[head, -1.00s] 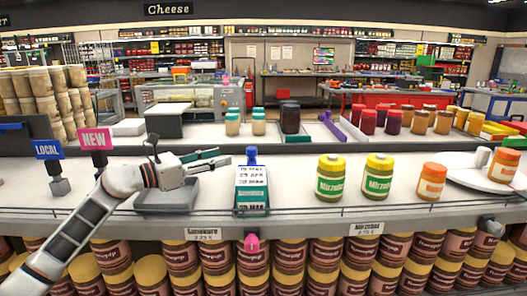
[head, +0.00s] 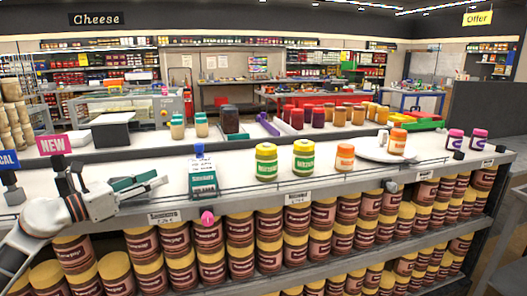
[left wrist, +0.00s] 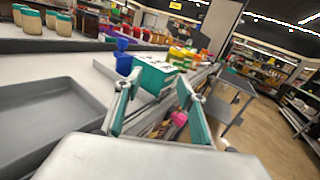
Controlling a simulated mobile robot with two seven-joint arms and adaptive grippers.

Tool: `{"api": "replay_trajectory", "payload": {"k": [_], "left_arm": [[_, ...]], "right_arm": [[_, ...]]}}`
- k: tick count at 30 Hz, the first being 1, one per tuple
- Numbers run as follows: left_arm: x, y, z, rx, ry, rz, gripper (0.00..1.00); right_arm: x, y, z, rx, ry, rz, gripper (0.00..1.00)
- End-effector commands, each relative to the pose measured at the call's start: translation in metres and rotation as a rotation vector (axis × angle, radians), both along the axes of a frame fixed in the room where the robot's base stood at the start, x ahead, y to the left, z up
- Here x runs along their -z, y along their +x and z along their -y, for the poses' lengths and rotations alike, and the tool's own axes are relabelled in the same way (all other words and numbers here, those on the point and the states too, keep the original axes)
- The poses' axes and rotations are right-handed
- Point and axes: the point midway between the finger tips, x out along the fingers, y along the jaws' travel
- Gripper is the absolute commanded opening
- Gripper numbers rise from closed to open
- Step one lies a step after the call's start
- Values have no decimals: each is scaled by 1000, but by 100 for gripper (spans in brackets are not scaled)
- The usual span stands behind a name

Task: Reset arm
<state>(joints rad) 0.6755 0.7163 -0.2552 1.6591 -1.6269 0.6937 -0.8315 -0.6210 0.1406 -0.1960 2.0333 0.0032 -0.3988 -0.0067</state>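My left gripper (head: 153,187) is at the left of the head view, over the front of the white shelf top. Its two teal-padded fingers are apart with nothing between them. In the left wrist view the gripper (left wrist: 158,108) also shows open, its fingers spread. A teal and white box (head: 202,181) with a blue part on top stands to the right of the fingertips, apart from them. In the left wrist view this box (left wrist: 155,75) is beyond the fingers. My right gripper is in neither view.
Green-labelled jars with yellow lids (head: 266,162) and an orange jar (head: 345,157) stand further right on the shelf top. A grey tray (left wrist: 50,112) lies left of the gripper in the wrist view. Brown jars (head: 240,232) fill the shelf below. The shelf top between box and jars is clear.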

Motion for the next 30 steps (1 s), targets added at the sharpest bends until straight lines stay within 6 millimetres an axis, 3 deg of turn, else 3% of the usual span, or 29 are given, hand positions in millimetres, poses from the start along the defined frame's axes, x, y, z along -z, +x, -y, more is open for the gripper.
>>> {"api": "replay_trajectory", "payload": {"k": [3, 11, 17, 23, 30], "left_arm": [[26, -14, 21, 29, -157, -83, 40], [84, -49, 51, 44, -581, -316, 40], [157, -93, 61, -27, -1060, -606, 40], [251, -155, 59, -204, -1562, -916, 40], [367, -266, 67, -546, -2121, -1242, 40]], "right_arm": [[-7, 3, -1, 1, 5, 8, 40], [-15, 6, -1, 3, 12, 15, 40], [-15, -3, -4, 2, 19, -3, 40], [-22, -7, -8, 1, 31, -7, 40], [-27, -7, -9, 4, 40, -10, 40]]}}
